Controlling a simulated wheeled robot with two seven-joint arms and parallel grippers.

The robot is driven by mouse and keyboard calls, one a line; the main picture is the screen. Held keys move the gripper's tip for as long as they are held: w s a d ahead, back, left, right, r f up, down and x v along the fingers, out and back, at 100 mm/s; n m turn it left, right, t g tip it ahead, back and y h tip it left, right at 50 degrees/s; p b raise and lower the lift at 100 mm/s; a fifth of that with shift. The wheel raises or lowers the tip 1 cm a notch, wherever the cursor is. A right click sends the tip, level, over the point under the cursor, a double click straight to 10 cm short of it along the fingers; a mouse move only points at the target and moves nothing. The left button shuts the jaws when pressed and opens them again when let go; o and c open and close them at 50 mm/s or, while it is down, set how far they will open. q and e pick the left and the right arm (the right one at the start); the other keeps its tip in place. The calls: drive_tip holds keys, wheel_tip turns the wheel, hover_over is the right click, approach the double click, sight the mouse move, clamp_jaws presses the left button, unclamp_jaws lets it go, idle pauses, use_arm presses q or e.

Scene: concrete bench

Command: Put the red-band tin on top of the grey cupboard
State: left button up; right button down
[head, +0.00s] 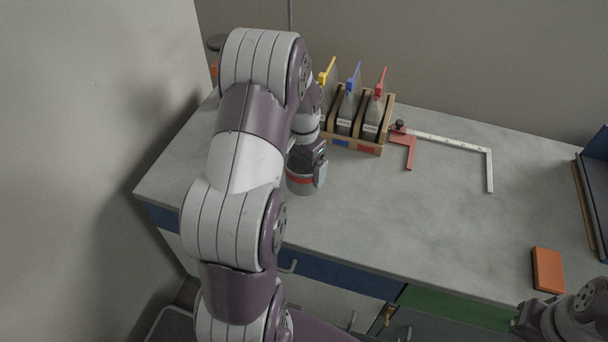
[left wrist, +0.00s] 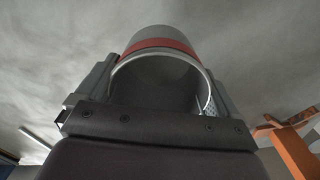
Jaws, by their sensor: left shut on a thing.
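The red-band tin (head: 299,186) is a grey cylinder with a red band, at the left part of the bench. My left gripper (head: 318,172) is shut on it, and my left arm hides part of the area around it. In the left wrist view the tin (left wrist: 160,42) sits between the two fingers (left wrist: 155,95). I cannot tell whether the tin touches the bench top or is just above it. My right gripper (head: 533,318) is at the lower right edge, its jaws unclear. I cannot make out a grey cupboard for certain.
A wooden rack (head: 366,146) with yellow, blue and red-topped items stands behind the tin. A caliper-like tool (head: 450,143) lies right of it. An orange block (head: 547,269) and a dark blue bin (head: 597,180) are at right. The bench middle (head: 410,225) is clear.

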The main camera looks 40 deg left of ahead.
use_arm(q)
wheel_tip(320, 180, down, 3)
drive_tip(key=shift+f, duration=0.1)
drive_tip(key=shift+w+a+f, duration=0.1)
drive_tip(key=shift+w+f, duration=0.05)
drive_tip(key=shift+f, duration=0.15)
drive_tip(key=shift+f, duration=0.15)
drive_tip(key=o, duration=0.7)
wheel_tip(320, 180, up, 12)
drive_tip(key=shift+n+t, duration=0.4)
drive_tip(key=shift+t, duration=0.3)
drive_tip(key=s+d, duration=0.4)
drive_tip(key=d, duration=0.1)
drive_tip(key=s+d+f, duration=0.1)
drive_tip(key=s+d, duration=0.3)
drive_tip(key=d, duration=0.2)
drive_tip(key=s+d+f, duration=0.1)
drive_tip(key=s+d, duration=0.3)
drive_tip(key=d, duration=0.1)
drive_tip(key=shift+d+f, duration=0.25)
drive_tip(key=shift+d, duration=0.1)
